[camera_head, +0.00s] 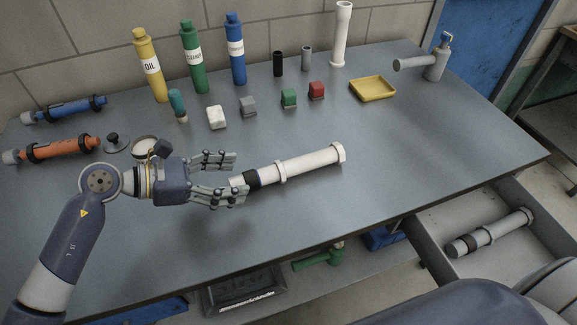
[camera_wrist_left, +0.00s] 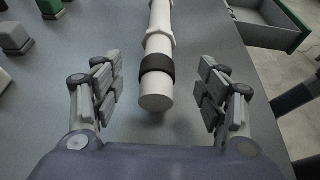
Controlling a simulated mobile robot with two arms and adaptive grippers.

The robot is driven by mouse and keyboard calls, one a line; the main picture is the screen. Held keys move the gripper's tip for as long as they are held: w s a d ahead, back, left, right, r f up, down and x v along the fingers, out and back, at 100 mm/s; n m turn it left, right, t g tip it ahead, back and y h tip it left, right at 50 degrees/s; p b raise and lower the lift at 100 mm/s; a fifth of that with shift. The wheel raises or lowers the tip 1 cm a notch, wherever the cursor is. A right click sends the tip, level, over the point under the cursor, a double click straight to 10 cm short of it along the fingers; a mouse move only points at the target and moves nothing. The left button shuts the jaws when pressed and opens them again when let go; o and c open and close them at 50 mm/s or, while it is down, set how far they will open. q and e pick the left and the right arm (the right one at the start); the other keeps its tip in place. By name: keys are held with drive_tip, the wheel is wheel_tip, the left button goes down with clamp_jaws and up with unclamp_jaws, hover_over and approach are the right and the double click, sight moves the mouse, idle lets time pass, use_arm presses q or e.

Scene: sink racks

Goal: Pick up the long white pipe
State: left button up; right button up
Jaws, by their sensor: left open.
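The long white pipe (camera_head: 310,162) lies on the grey table in front of my left gripper, with a black band near its near end. My left gripper (camera_head: 240,178) is open, with its fingers reaching toward that banded end. In the left wrist view the pipe (camera_wrist_left: 158,50) runs away from me, its round end between the open fingers of the gripper (camera_wrist_left: 158,98), touching neither finger. Another white pipe (camera_head: 341,35) stands upright at the back of the table. My right gripper is not in view.
Yellow, green and blue bottles (camera_head: 193,60) stand at the back left, with small blocks (camera_head: 248,106) before them. A yellow tray (camera_head: 373,89) and a dispenser (camera_head: 436,60) are back right. An open drawer (camera_head: 430,225) at the right holds a grey pipe. The table's front middle is clear.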

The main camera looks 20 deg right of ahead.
sight(249, 175)
use_arm(q)
drive_tip(key=x, duration=0.3)
drive_tip(key=shift+s+d+p, duration=0.15)
drive_tip(key=shift+d+p, duration=0.15)
drive_tip(key=shift+d, duration=0.05)
drive_tip(key=shift+d+f+p, duration=0.1)
drive_tip(key=shift+d+p, duration=0.2)
drive_tip(key=shift+d, duration=0.2)
drive_tip(key=x, duration=0.2)
drive_tip(key=p+x, duration=0.1)
drive_tip(key=shift+w+d, duration=0.25)
drive_tip(key=shift+w, duration=0.05)
drive_tip(key=shift+d+f, duration=0.25)
drive_tip(key=shift+d, duration=0.15)
drive_tip(key=shift+a, duration=0.1)
drive_tip(key=c, duration=1.2)
